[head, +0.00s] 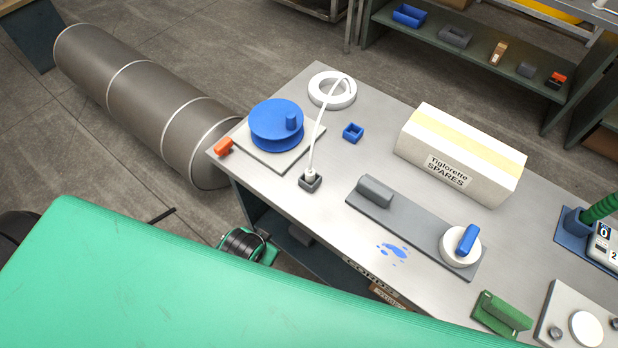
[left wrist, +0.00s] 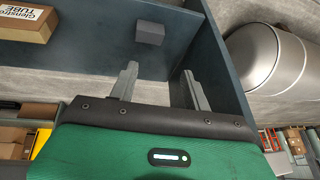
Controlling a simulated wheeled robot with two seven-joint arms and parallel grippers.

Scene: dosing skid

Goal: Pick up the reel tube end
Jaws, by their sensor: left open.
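A white tube runs from a white coil (head: 332,103) at the table's back edge down to its end (head: 310,172), which stands upright in a small dark grey block (head: 310,183). A blue reel (head: 277,130) sits on a grey plate left of it. My left gripper (left wrist: 160,70) is open and empty in the left wrist view, its two grey fingers apart. In the head view, a green and black part of my left arm shows beside the table's left front edge, below the top; the fingers cannot be made out there. My right gripper is not in view.
An orange block (head: 223,147), blue open box (head: 353,133), white carton (head: 462,152) and grey plate with a blue-handled knob (head: 467,240) share the table. A lower shelf holds a grey block (left wrist: 150,33) and a carton (left wrist: 25,22). A large cylinder (head: 140,95) lies behind left.

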